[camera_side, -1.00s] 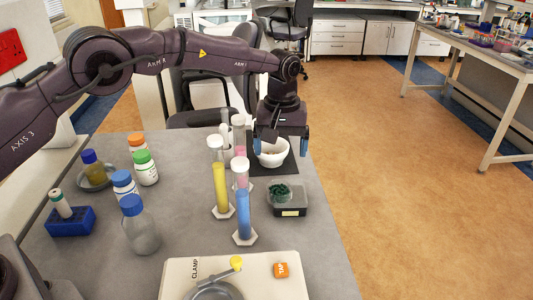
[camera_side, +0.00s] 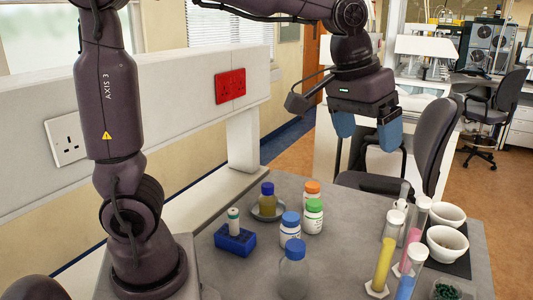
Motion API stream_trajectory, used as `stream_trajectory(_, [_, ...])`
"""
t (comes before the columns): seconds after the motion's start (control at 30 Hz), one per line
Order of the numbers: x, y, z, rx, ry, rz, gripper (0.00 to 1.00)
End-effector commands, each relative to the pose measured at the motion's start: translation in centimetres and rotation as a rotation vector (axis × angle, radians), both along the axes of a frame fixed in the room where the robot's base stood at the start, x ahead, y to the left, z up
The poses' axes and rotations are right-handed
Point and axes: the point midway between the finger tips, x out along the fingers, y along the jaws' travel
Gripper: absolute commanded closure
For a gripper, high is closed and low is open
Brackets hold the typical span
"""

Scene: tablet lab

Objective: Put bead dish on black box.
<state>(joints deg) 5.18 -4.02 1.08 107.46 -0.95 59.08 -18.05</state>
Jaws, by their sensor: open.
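The bead dish (camera_side: 446,292), a small clear dish of dark green beads, is at the bottom right, cut by the picture's edge. It appears to rest on the black box (camera_side: 467,288), of which only a small part shows; the contact cannot be seen fully. My gripper (camera_side: 366,131) is high at the upper middle, well above and behind the dish. Its two blue fingers point down, are wide apart and hold nothing.
Capped tubes of yellow (camera_side: 383,264), pink (camera_side: 412,237) and blue (camera_side: 406,287) stand left of the dish. Two white bowls (camera_side: 448,215) (camera_side: 447,243) sit on a dark mat behind it. Bottles (camera_side: 313,217) and a blue block (camera_side: 235,240) stand further left.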

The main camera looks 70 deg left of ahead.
Motion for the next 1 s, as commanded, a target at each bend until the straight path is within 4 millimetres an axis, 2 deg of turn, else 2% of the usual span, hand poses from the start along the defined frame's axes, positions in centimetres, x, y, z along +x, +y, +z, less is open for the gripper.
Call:
stream_trajectory(0.03, [-2.6, 0.6, 0.5, 0.011, -0.032, -0.026, 0.13])
stream_trajectory(0.2, [-9.7, 1.9, -0.3, 0.064, -0.118, -0.125, 0.13])
stream_trajectory(0.3, [-12.7, 2.4, -1.5, 0.095, -0.155, -0.17, 0.13])
stream_trajectory(0.4, [-14.6, 2.6, -2.5, 0.117, -0.179, -0.2, 0.13])
stream_trajectory(0.57, [-15.8, 2.8, -3.4, 0.134, -0.193, -0.222, 0.13])
stream_trajectory(1.0, [-15.9, 2.8, -3.4, 0.134, -0.192, -0.222, 0.13])
